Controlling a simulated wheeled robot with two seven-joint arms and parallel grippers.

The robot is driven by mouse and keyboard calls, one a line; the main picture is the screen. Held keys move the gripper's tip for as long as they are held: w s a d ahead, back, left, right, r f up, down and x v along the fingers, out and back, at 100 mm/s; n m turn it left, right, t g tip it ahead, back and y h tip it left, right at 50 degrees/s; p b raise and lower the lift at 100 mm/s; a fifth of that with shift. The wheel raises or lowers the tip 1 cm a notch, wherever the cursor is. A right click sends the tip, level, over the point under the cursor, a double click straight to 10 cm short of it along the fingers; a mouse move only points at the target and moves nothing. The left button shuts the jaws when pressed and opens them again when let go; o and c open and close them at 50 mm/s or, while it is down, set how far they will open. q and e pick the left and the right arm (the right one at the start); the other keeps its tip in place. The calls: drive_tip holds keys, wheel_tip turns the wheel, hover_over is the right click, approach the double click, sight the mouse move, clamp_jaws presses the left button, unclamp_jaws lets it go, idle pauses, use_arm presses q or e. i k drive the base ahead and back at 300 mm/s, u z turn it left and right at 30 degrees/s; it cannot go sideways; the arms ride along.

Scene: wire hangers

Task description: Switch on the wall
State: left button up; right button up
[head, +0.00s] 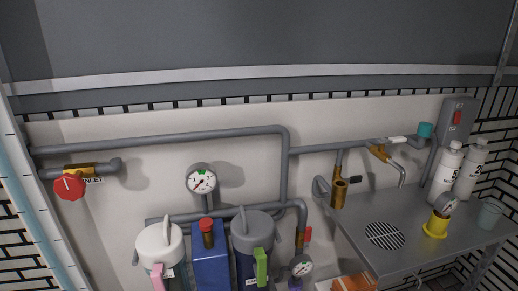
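A grey switch box (458,122) is fixed to the wall at the far right, above the metal counter. A small red switch (458,118) shows on its front; I cannot tell which position it is in. Two white bottles stand in front of its lower part: the left bottle (445,175) and the right bottle (470,170). Neither of my grippers is in view.
The grey metal counter (400,265) holds a round drain grate, a gauge in a yellow base (436,226) and a grey cup (489,215). Pipes cross the wall, with a red knob (69,187), a gauge (201,180) and filter housings (160,245) at left and centre.

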sight(458, 118)
drive_tip(key=z, duration=1.25)
drive_tip(key=k, duration=0.5)
drive_tip(key=z, duration=0.6)
drive_tip(key=i, duration=1.5)
drive_tip(key=u, duration=0.05)
